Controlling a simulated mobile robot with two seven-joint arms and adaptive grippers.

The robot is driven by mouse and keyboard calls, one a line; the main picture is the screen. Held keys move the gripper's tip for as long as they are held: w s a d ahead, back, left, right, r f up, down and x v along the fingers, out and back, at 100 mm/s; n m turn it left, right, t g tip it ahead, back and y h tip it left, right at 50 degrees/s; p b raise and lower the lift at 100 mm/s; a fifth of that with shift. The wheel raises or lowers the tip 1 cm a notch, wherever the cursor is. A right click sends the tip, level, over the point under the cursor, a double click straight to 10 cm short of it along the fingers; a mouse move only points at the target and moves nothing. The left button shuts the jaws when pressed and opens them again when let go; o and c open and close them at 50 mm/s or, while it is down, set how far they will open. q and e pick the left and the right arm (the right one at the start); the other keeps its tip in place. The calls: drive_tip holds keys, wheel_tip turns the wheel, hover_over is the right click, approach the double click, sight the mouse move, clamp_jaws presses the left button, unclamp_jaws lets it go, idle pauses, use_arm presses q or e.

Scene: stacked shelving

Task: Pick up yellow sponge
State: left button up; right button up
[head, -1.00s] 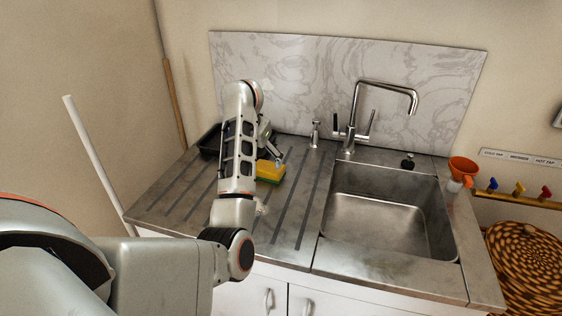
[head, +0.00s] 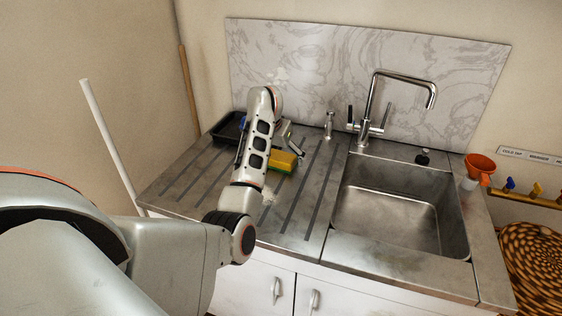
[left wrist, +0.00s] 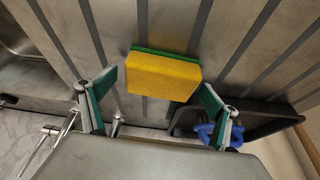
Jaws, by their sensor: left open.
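The yellow sponge (head: 283,161) with a green scouring side lies on the grooved metal drainboard (head: 303,190), left of the sink. It also shows in the left wrist view (left wrist: 163,77), yellow side towards the camera, green edge behind. My left gripper (head: 292,142) is just behind the sponge in the head view, partly hidden by my arm. In the left wrist view the left gripper (left wrist: 158,84) is open and empty, with one finger on each side of the sponge. I cannot tell how far the fingertips are from it. My right gripper is not in view.
A black tray (head: 222,134) stands at the drainboard's back left; something blue (left wrist: 222,138) lies by it in the wrist view. The sink basin (head: 385,215), tap (head: 372,90) and orange funnel (head: 480,165) are to the right. The drainboard in front of the sponge is clear.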

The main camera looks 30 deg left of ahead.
sight(281, 156)
use_arm(q)
drive_tip(key=c, duration=1)
drive_tip(key=shift+r, duration=0.1)
wheel_tip(281, 156, up, 20)
drive_tip(key=p, duration=0.1)
drive_tip(key=shift+o, duration=0.6)
drive_tip(key=shift+c, duration=1.1)
